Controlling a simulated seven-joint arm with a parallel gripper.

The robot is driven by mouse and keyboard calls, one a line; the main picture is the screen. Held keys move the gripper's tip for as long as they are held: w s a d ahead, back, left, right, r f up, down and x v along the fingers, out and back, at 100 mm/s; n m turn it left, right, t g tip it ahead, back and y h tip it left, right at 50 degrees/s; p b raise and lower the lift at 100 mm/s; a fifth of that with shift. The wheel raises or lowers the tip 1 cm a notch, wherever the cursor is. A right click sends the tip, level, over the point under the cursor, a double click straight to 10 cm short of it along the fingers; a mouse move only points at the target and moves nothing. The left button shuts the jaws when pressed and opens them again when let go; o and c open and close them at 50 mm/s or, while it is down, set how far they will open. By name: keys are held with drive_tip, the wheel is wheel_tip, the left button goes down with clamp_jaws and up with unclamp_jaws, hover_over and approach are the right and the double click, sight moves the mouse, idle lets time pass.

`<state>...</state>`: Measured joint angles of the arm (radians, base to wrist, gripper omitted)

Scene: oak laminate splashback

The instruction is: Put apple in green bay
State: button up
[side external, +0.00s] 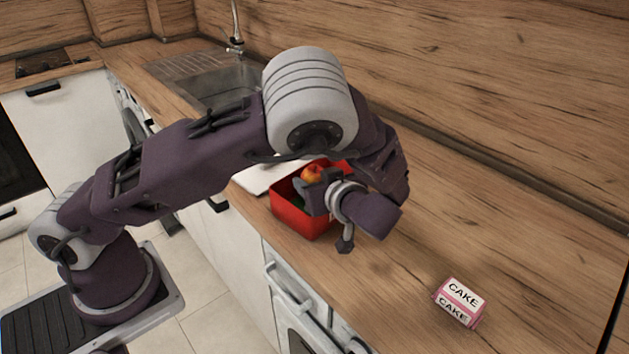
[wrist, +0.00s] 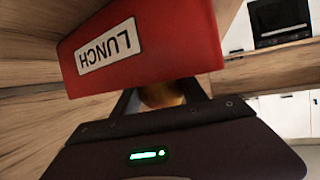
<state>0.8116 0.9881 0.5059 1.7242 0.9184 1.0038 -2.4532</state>
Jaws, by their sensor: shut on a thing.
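The apple (side external: 312,173) is red and yellow and shows above the red lunch box in the side view. My gripper (side external: 308,187) is shut on it, tilted over the box. In the wrist view the apple (wrist: 162,95) sits between the two fingers, partly hidden by the gripper body. The red lunch box (side external: 294,220) stands on the counter, and its LUNCH label faces the wrist camera (wrist: 200,40). A little dark green shows inside the box, which I take as the green bay (side external: 297,203); my gripper hides most of the interior.
A pink and white CAKE carton (side external: 460,302) stands on the counter at lower right. A white flat thing (side external: 262,176) lies behind the lunch box to the left. The sink (side external: 213,84) is farther back.

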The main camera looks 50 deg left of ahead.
drive_tip(key=shift+f, duration=0.1)
drive_tip(key=o, duration=1.4)
drive_tip(key=shift+f, duration=0.1)
